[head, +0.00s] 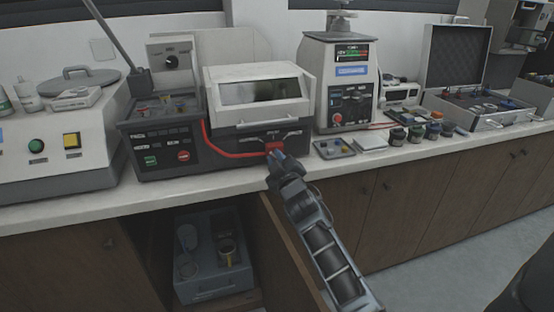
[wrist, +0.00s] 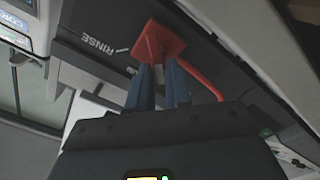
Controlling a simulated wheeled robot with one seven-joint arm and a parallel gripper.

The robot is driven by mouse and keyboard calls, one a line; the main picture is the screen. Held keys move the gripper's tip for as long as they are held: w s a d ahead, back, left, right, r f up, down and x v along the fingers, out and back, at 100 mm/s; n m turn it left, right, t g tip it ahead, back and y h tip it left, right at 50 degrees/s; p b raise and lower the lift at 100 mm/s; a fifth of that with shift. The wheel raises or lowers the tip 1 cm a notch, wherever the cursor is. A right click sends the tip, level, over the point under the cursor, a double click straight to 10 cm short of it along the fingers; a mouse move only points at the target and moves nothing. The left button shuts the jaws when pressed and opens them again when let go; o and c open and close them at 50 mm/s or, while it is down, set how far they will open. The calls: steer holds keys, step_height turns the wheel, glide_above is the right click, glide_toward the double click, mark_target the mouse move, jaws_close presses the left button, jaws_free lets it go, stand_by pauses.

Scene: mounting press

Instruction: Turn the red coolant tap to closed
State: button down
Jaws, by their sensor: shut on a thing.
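The red coolant tap (head: 274,147) is on the front of the dark machine with a windowed white hood. In the wrist view its red square head (wrist: 160,42) is between my fingertips, beside the printed word RINSE. My gripper (head: 278,158) reaches up to it from below; in the wrist view its two blue-grey fingers (wrist: 159,72) are shut on the tap. A red hose (head: 225,149) runs along the machine front to the tap. The tap's closed mark is not readable, and the fingers partly hide its handle.
A press with a lit display (head: 340,85) stands to the right, with small trays (head: 334,149) and several jars (head: 416,133) on the white counter (head: 80,197). Below, a cabinet door (head: 290,250) stands open beside a grey crate (head: 213,283), close to my arm.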

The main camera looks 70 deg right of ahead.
stand_by(0.3)
steer(key=c, duration=1.1)
jaws_free()
steer(key=shift+o, duration=0.2)
steer(key=b+v, duration=0.2)
steer(key=v, duration=0.5)
steer(key=shift+s+a, duration=0.25)
steer(key=shift+a, duration=0.05)
steer(key=shift+s, duration=0.1)
